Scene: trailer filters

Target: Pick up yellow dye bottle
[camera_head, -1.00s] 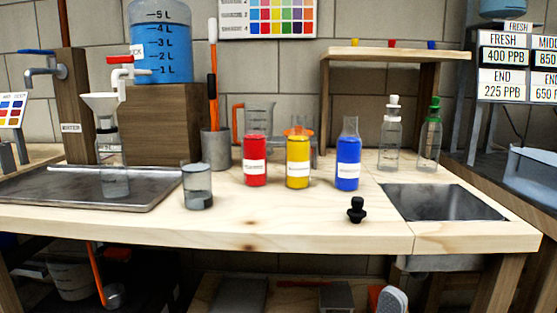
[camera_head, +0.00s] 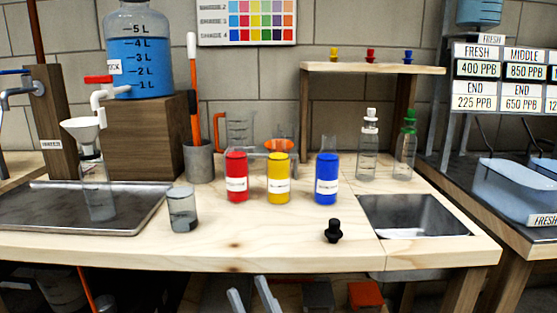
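The yellow dye bottle (camera_head: 279,179) stands upright on the wooden workbench (camera_head: 250,222), between the red dye bottle (camera_head: 236,181) and the blue dye bottle (camera_head: 327,180). It has a white label and looks open at the top. The tips of my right gripper (camera_head: 252,296) show at the bottom edge, below the bench front in the picture and apart from all the bottles. Its two grey fingers are spread with nothing visible between them. The rest of that gripper is cut off. My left gripper is not in view.
A glass beaker (camera_head: 183,210) stands front left and a black stopper (camera_head: 333,231) front right. Close behind the bottles are an orange-handled jug (camera_head: 240,127) and an orange funnel (camera_head: 281,145). Two clear bottles stand at right.

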